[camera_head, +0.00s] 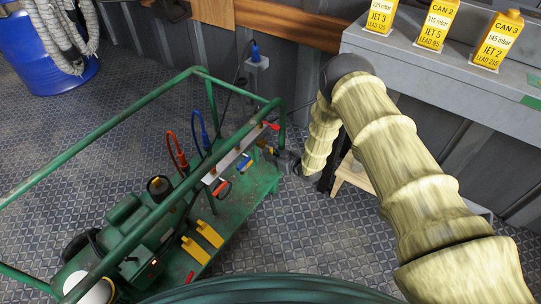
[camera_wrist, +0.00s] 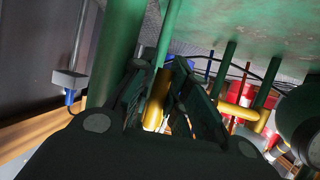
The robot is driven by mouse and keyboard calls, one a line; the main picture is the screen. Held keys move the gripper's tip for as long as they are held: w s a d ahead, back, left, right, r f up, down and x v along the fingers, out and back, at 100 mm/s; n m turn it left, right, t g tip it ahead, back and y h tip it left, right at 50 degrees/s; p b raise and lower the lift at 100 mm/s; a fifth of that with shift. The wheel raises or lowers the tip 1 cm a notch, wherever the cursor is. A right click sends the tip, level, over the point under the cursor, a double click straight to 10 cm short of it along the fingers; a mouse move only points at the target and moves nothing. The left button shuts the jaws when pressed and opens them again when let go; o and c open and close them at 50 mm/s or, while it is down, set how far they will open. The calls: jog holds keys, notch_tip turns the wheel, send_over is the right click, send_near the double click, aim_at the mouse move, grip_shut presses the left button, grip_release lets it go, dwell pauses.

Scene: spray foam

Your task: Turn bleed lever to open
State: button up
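The green machine carries a pale manifold bar (camera_head: 234,160) with several small coloured levers; no label tells which is the bleed lever. A red lever (camera_head: 272,126) sits at the bar's far end, and an orange-red one (camera_head: 221,188) sits nearer. My gripper (camera_head: 281,158) is low beside the far end of the machine, small and dark in the head view. In the wrist view its two black fingers (camera_wrist: 162,75) are apart. A yellow cylindrical part (camera_wrist: 157,101) shows in the gap between them; I cannot tell if either finger touches it.
Green frame rails (camera_head: 125,222) surround the machine, and a thick green post (camera_wrist: 118,55) stands close left of my fingers. A grey bench (camera_head: 440,65) with yellow cans is at right. A blue barrel (camera_head: 38,55) stands far left.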

jog(key=shift+o, duration=1.4)
jog(key=shift+d, duration=0.1)
jog(key=shift+w, duration=0.15)
